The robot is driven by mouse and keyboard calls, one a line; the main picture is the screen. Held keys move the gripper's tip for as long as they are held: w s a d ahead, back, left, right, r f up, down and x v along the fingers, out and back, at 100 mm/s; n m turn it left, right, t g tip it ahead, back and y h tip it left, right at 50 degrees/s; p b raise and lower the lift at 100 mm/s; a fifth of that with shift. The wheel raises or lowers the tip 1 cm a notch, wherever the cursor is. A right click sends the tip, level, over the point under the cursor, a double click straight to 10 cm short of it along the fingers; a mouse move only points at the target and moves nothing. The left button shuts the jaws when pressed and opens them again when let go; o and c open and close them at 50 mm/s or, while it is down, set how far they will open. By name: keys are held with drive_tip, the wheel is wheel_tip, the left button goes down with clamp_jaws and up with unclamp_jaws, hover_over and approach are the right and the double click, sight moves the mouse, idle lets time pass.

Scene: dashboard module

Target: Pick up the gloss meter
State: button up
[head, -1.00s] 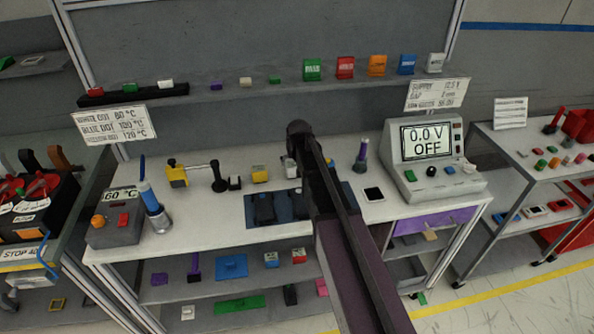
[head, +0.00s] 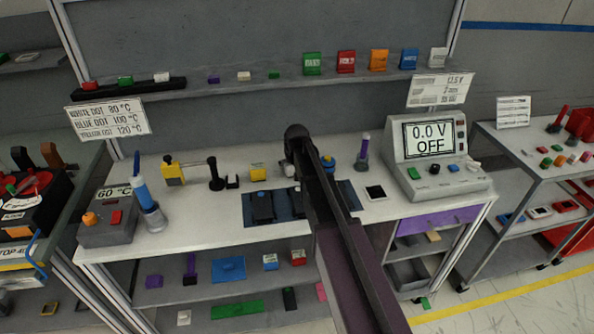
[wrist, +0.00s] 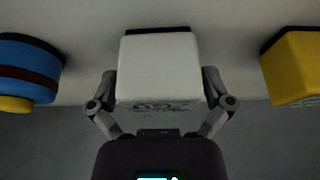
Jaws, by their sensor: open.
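A white box-shaped device (wrist: 158,72) with a dark edge and small unreadable print is in the middle of the wrist view. It appears to be the gloss meter, though its label cannot be read. My gripper (wrist: 159,74) is open, with one finger on each side of it; I cannot tell whether they touch it. In the head view a small part of the white device (head: 289,169) shows beside my arm, on the workbench (head: 210,222). My arm hides the rest and the fingers there.
In the wrist view a yellow block (wrist: 293,66) stands right and a blue-and-yellow round thing (wrist: 28,70) left, both apart from the fingers. On the bench are dark-blue trays (head: 264,207), a purple-topped tool (head: 363,152) and a power supply (head: 433,154) reading 0.0 V OFF.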

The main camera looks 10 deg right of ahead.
drive_tip(key=shift+c, duration=0.2)
idle(0.3)
drive_tip(key=c, duration=1)
drive_tip(key=shift+r, duration=0.15)
wheel_tip(320, 180, up, 3)
drive_tip(key=p, duration=0.3)
drive_tip(key=shift+r, duration=0.1)
drive_tip(key=s, duration=0.5)
drive_tip(key=s+r+p, duration=0.1)
drive_tip(key=s, duration=0.4)
drive_tip(key=s+p, duration=0.1)
drive_tip(key=s, duration=0.5)
drive_tip(key=shift+d+r, duration=0.15)
drive_tip(key=shift+r, duration=0.1)
